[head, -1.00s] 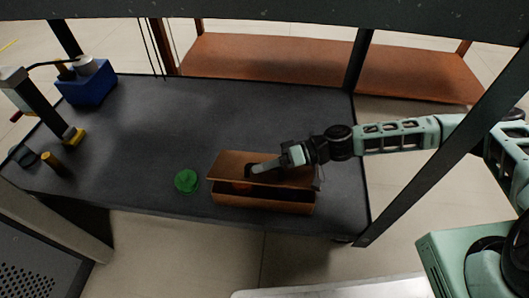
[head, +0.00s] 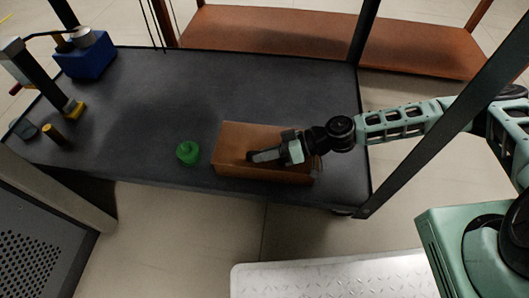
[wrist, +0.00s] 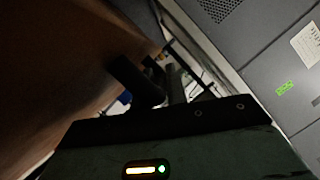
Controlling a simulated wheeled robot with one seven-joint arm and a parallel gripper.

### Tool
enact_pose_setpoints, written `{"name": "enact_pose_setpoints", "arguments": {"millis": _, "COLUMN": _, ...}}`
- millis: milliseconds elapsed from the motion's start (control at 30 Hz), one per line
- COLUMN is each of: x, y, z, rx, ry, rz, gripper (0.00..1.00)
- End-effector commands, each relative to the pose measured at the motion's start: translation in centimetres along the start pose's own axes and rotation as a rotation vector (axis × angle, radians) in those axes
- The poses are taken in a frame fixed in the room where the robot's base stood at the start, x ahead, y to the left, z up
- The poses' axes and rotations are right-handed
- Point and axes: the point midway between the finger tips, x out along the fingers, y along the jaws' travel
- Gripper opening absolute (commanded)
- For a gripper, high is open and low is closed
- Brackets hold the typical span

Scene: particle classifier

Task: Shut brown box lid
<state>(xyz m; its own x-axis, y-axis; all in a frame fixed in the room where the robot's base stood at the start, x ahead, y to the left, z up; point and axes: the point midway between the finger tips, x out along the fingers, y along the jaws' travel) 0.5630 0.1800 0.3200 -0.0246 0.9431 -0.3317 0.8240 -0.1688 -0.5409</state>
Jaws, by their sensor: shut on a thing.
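The brown box (head: 235,171) stands near the front edge of the dark table. Its lid (head: 240,137) lies down on the box, and I see no gap along the front. My gripper (head: 252,158) lies over the lid from the right, its dark fingers low against it. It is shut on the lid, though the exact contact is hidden. In the wrist view the brown lid (wrist: 50,75) fills the left side, dark and close to the fingers (wrist: 155,85). The inside of the box is hidden.
A green object (head: 188,152) sits left of the box. A dark frame post (head: 420,130) crosses before my arm. The table's middle is clear.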

Motion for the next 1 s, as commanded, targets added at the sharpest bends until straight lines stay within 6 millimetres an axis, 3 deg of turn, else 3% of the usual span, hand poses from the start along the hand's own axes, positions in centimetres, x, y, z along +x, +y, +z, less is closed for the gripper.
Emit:
{"name": "enact_pose_setpoints", "arguments": {"millis": 200, "x": 0.1, "y": 0.1, "z": 0.5, "rx": 0.002, "ry": -0.006, "rz": 0.001, "gripper": 0.0}}
{"name": "enact_pose_setpoints", "arguments": {"millis": 233, "x": 0.1, "y": 0.1, "z": 0.5, "rx": 0.002, "ry": -0.007, "rz": 0.0, "gripper": 0.23}}
{"name": "enact_pose_setpoints", "arguments": {"millis": 733, "x": -0.3, "y": 0.1, "z": 0.2, "rx": 0.002, "ry": -0.003, "rz": 0.001, "gripper": 0.23}}
{"name": "enact_pose_setpoints", "arguments": {"millis": 867, "x": -1.8, "y": 0.1, "z": 0.0, "rx": 0.004, "ry": -0.002, "rz": 0.003, "gripper": 0.23}}
{"name": "enact_pose_setpoints", "arguments": {"millis": 1000, "x": -4.8, "y": 0.0, "z": -0.1, "rx": 0.005, "ry": -0.001, "rz": 0.005, "gripper": 0.23}}
